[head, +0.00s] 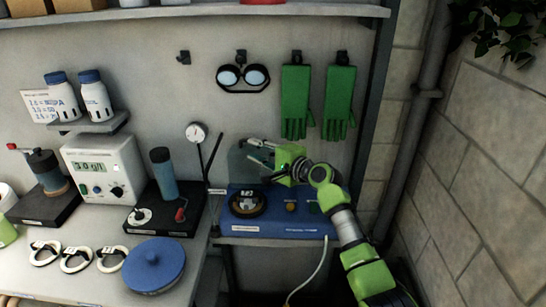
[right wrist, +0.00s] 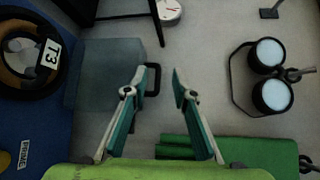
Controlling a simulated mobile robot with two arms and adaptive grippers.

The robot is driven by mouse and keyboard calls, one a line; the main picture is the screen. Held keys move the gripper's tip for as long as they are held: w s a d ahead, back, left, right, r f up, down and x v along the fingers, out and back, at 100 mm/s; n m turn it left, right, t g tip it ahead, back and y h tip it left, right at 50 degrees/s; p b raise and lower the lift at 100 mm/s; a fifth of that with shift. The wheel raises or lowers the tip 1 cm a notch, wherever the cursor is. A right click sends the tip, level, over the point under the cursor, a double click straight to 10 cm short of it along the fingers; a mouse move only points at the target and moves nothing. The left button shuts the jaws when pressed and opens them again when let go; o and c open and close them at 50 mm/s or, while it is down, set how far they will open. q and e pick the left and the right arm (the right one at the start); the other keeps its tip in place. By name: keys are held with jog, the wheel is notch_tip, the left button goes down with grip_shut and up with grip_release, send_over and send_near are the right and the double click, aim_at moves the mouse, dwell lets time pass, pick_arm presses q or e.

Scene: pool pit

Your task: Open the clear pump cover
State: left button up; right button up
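The clear pump cover (head: 240,161) stands upright at the back of the blue pump base (head: 270,228). The black pump head marked T3 (head: 247,203) lies uncovered in front of it. In the right wrist view the cover (right wrist: 100,75) is a see-through grey panel with a black handle (right wrist: 154,79) on its edge. My right gripper (head: 260,156) is at the cover's right side, with its fingers apart. In the wrist view the handle lies between the fingertips (right wrist: 160,80), nearer the left one; I cannot tell whether they touch. My left gripper is not in view.
A blue round lid (head: 154,265) and several white rings lie on the bench to the left. A white meter (head: 105,168) stands behind them. Goggles (head: 242,78) and green gloves (head: 297,100) hang above the pump. A brick wall is at right.

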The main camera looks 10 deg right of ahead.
jog(key=v, duration=0.8)
jog(key=shift+s+r, duration=0.15)
jog(key=shift+s, duration=0.1)
jog(key=shift+d, duration=0.1)
